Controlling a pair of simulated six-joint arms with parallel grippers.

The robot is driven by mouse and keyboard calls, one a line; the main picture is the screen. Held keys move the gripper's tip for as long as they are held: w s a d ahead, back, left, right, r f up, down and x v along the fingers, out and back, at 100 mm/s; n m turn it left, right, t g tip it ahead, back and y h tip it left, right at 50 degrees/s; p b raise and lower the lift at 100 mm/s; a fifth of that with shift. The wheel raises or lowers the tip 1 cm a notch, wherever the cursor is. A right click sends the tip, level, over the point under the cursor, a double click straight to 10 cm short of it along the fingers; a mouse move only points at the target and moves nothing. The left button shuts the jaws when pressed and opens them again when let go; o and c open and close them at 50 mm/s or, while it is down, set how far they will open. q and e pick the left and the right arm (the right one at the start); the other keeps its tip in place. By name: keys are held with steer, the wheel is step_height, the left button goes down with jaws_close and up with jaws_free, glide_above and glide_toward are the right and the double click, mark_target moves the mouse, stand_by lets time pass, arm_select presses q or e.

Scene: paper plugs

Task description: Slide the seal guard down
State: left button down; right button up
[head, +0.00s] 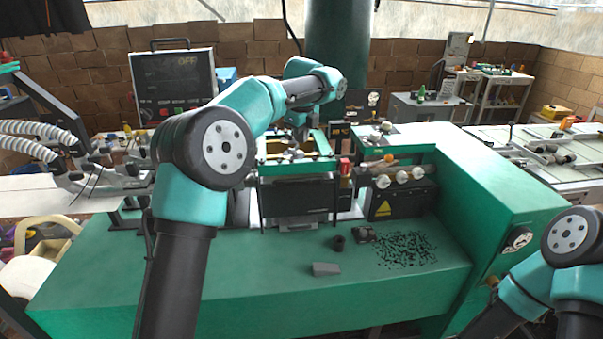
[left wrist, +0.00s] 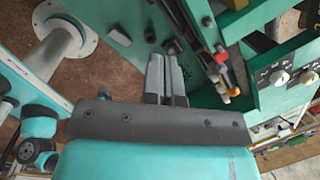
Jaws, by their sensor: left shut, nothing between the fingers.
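The seal guard is not clearly distinguishable. A dark, flat panel (head: 297,198) at the front of the machine's middle, below a green and yellow frame, may be it. My left gripper (head: 298,140) points down at this frame, partly hidden by its own arm, and I cannot tell whether it touches anything. In the left wrist view its two fingers (left wrist: 166,75) are together with nothing between them. They lie beside a dark, flat machine part (left wrist: 200,40). My right arm shows at the lower right of the head view, with its gripper out of frame.
The green machine bench (head: 250,285) holds a grey block (head: 326,269), a dark cup-like piece (head: 339,243) and scattered dark bits (head: 406,249). A control box (head: 172,82) reading OFF stands behind at left. Rollers (head: 400,176) sit right of the panel. The bench's front left is clear.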

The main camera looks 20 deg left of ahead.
mark_target(301, 180)
arm_select(q)
steer(key=m, duration=0.6)
steer(key=f+m, duration=0.1)
steer(key=m, duration=0.2)
steer(key=shift+w+d+f, duration=0.1)
steer(key=shift+w+d, duration=0.15)
steer(key=f, duration=0.4)
steer(key=w+f, duration=0.1)
steer(key=f, duration=0.4)
steer(key=w+a+f, duration=0.1)
steer(key=f, duration=0.3)
steer(key=shift+w+a+f, duration=0.1)
steer(key=shift+w+f, duration=0.1)
steer(key=shift+f, duration=0.2)
steer(key=shift+f, duration=1.45)
steer(key=shift+r, duration=0.1)
step_height(301, 180, up, 14)
steer(key=s+d, duration=0.1)
steer(key=s, duration=0.1)
steer(key=shift+s+f, duration=0.2)
steer(key=shift+s, duration=0.05)
